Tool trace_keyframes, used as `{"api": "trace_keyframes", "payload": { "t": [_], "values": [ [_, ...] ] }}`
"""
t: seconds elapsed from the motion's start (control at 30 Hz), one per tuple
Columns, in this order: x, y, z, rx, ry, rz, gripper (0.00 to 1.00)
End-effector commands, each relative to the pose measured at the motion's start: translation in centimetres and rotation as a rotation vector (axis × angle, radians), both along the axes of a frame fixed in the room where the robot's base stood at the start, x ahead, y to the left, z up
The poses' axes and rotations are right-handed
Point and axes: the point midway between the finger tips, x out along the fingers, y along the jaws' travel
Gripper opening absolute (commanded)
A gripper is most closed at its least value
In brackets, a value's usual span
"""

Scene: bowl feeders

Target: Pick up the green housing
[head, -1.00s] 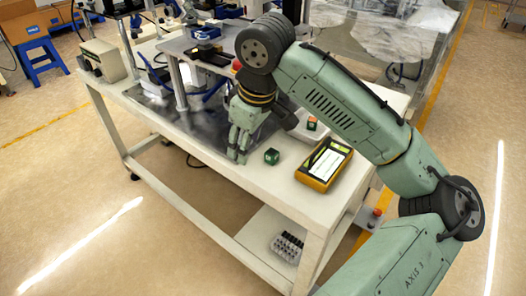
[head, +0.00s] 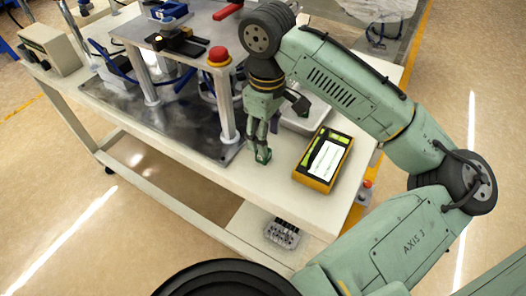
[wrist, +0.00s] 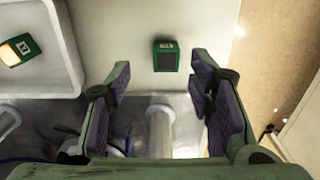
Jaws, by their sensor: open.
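The green housing (wrist: 165,56) is a small green block with a dark face and a pale label. It sits on the white bench top near its front edge. In the head view the housing (head: 263,157) shows just below my fingertips, partly covered by them. My gripper (wrist: 160,76) is open and empty, pointing down. In the wrist view the housing lies ahead of the gap between the fingers, apart from both. In the head view my gripper (head: 262,142) is above the housing; the exact height gap is hard to tell.
A white tray (wrist: 75,75) holds another green block with an orange-lit face (wrist: 18,50). A yellow handheld meter (head: 323,160) lies to the right on the bench (head: 262,190). A metal fixture with a post (head: 227,105) and a red button (head: 219,56) stands close to my gripper's left.

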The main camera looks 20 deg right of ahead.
Motion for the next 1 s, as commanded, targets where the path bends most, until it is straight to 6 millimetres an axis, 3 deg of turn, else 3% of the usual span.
{"api": "trace_keyframes", "payload": {
  "t": [0.4,0.7,1.0],
  "values": [
    [-0.7,0.5,-4.8,0.000,0.001,0.001,0.48],
    [-0.7,0.5,-5.5,0.000,0.000,0.002,0.48],
    [-0.7,0.5,-5.4,0.000,0.000,0.002,0.28]
  ]
}}
